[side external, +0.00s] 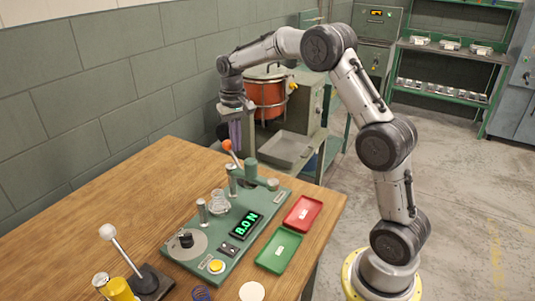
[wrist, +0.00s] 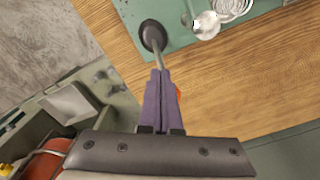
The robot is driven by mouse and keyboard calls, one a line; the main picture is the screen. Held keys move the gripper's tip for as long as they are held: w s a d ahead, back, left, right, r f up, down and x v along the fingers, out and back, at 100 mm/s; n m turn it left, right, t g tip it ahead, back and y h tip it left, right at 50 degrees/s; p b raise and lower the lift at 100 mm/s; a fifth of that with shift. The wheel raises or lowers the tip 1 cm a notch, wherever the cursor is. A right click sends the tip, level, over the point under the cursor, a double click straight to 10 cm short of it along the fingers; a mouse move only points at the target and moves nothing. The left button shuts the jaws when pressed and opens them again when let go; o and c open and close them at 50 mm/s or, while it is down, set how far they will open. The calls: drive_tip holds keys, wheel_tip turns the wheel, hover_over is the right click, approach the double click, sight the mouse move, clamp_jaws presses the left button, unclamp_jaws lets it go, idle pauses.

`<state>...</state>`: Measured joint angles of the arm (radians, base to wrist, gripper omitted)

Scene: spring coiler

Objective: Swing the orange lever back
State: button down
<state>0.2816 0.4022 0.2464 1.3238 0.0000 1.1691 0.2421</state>
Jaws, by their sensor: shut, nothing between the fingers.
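The orange lever (side external: 228,146) has an orange ball knob and stands at the back end of the green coiler base plate (side external: 190,251). My gripper (side external: 236,147) points down beside the orange knob, with its purple fingers shut and empty. In the wrist view the shut fingers (wrist: 159,78) hide most of the knob, and a sliver of orange (wrist: 178,93) shows at their right. The lever's metal rod (wrist: 158,60) runs from the fingertips to a dark round pivot (wrist: 152,36). I cannot tell whether the fingers touch the knob.
The plate carries a green post (side external: 250,168), a coil (side external: 219,203), a lit display (side external: 246,224) and a yellow button (side external: 216,266). A red tray (side external: 302,213) and a green tray (side external: 279,250) lie to the right. A white-knobbed lever (side external: 122,251) stands front left. The table's back left is clear.

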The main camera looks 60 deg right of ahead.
drive_tip(key=shift+s, duration=0.5)
wheel_tip(320, 180, up, 8)
drive_tip(key=shift+f, duration=0.25)
